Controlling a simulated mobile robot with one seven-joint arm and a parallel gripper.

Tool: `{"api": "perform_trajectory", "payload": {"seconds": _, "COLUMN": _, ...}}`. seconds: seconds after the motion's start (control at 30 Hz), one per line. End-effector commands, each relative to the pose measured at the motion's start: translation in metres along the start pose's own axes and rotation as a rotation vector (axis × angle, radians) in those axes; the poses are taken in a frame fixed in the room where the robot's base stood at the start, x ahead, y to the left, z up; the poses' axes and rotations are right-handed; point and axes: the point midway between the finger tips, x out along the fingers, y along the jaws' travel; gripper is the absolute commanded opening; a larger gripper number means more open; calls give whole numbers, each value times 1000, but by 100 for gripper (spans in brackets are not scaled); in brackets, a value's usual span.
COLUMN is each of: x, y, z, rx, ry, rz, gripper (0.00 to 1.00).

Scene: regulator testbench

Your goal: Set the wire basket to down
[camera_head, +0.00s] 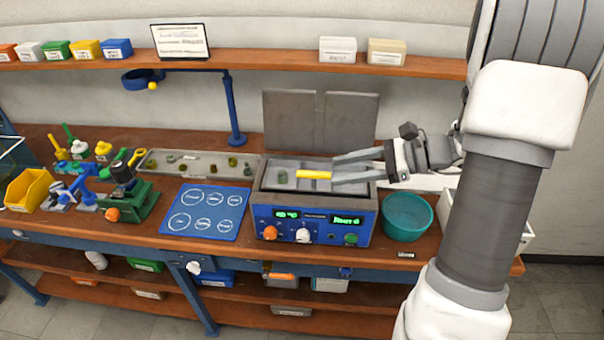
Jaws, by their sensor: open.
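The blue bench unit (313,222) has an open grey tank in its top, two green displays and several knobs on its front. A yellow bar (312,174), which looks like the handle of the wire basket, lies level across the tank opening. The basket's mesh is too small to make out, so I cannot tell its height in the tank. My gripper (335,170) reaches in from the right, over the tank. Its two long grey fingers are open, with their tips close to the bar's right end. I cannot tell whether they touch it.
Two grey lid panels (320,120) stand upright behind the unit. A teal bowl (407,217) stands just right of it, and a blue mat (206,212) lies left. A metal tray (195,163) and a blue post (233,110) are behind the mat. A wooden shelf (270,63) runs above.

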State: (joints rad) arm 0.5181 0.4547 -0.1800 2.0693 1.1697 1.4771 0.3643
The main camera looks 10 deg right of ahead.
Motion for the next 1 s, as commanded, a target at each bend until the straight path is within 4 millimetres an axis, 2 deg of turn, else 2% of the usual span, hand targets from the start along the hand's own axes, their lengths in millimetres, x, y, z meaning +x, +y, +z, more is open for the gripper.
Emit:
{"api": "perform_trajectory", "payload": {"seconds": 0.2, "x": 49, "y": 1, "z": 1, "rx": 2, "ry": -1, "rz": 5, "gripper": 50}}
{"api": "perform_trajectory", "payload": {"seconds": 0.4, "x": 82, "y": 1, "z": 1, "rx": 1, "ry": 0, "rz": 4, "gripper": 50}}
{"api": "perform_trajectory", "payload": {"seconds": 0.6, "x": 98, "y": 0, "z": 0, "rx": 0, "ry": 0, "rz": 1, "gripper": 50}}
{"api": "perform_trajectory", "payload": {"seconds": 0.9, "x": 99, "y": 0, "z": 0, "rx": 0, "ry": 1, "rz": 0, "gripper": 50}}
{"api": "perform_trajectory", "payload": {"seconds": 1.0, "x": 99, "y": 0, "z": 0, "rx": 0, "ry": 1, "rz": 0, "gripper": 32}}
